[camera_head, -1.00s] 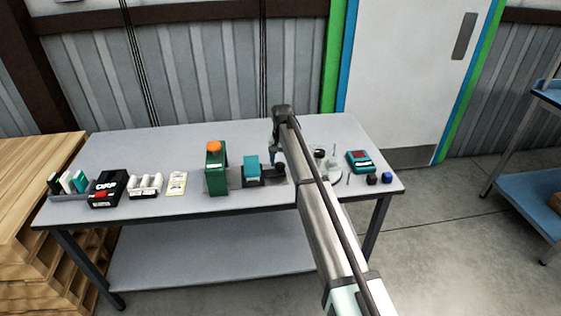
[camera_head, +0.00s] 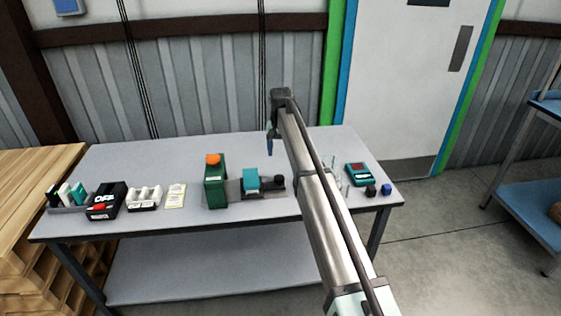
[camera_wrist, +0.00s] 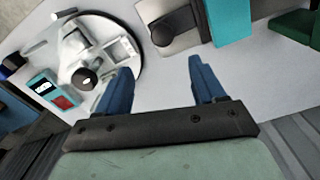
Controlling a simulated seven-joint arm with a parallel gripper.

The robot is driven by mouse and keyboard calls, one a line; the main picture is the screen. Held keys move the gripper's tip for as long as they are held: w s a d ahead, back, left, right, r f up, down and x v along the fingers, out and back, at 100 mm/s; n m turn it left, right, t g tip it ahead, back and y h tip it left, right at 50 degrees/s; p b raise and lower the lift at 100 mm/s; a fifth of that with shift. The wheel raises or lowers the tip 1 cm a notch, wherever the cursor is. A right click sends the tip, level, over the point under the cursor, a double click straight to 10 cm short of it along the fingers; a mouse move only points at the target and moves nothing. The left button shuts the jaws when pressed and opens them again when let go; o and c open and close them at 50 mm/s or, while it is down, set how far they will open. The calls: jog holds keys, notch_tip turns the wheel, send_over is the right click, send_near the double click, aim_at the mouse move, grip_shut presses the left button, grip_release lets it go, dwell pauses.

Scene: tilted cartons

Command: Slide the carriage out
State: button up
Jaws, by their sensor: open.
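The carriage appears to be a teal block (camera_head: 251,178) on a low dark base, with a black knob (camera_head: 278,180) at the right end of the base. My gripper (camera_head: 270,150) is above and behind the base in the head view. In the wrist view my gripper (camera_wrist: 160,75) has its blue fingers spread with nothing between them. The knob lies beyond the fingertips, apart from them.
A green box with an orange top (camera_head: 215,182) stands left of the carriage. A round pale device (camera_wrist: 88,55) is close to one finger in the wrist view. A teal meter (camera_head: 358,174) is at the right. The table behind the carriage is clear.

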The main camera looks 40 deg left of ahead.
jog(key=shift+r, duration=1.4)
